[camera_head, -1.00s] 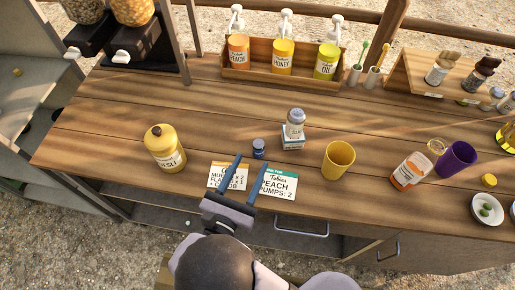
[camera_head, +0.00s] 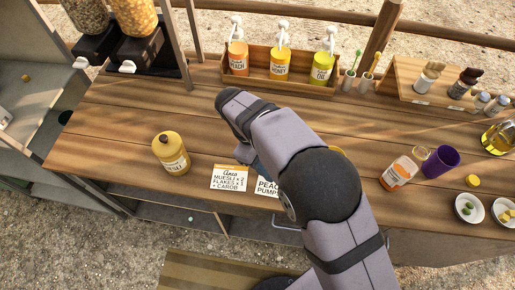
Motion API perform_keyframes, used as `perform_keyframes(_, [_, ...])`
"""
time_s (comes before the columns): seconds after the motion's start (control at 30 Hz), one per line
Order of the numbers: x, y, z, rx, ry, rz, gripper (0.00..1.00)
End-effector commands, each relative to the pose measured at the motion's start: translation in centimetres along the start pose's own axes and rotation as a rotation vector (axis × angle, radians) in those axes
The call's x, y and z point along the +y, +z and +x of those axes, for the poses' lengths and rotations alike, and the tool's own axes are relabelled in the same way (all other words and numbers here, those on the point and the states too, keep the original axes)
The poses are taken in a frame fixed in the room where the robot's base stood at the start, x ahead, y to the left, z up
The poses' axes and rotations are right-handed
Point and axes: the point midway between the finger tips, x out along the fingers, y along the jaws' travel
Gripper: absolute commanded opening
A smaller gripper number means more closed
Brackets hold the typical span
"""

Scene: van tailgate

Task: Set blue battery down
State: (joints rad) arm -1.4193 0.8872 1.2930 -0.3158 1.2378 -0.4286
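No blue battery shows in the head view now. The table area where a small dark blue cylinder stood earlier is covered by my arm.
A yellow muesli jar (camera_head: 172,154) stands left of the cards. The pump-bottle rack (camera_head: 290,80) is at the back. A yellow cup is mostly hidden. The left counter is clear.

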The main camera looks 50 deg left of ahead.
Motion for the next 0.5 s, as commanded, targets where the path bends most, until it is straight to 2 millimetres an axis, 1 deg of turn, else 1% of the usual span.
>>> perform_keyframes(0.03, [0.8, -0.7, -1.4, 0.07, -0.037, 0.05, 0.47])
perform_keyframes(0.2, [2.6, -3.0, -4.8, 0.258, -0.13, 0.161, 0.47])
perform_keyframes(0.3, [3.2, -3.7, -5.9, 0.318, -0.155, 0.195, 0.47])
perform_keyframes(0.4, [3.9, -4.1, -6.3, 0.36, -0.157, 0.221, 0.47])
perform_keyframes(0.5, [4.0, -4.2, -6.4, 0.365, -0.158, 0.225, 0.47])
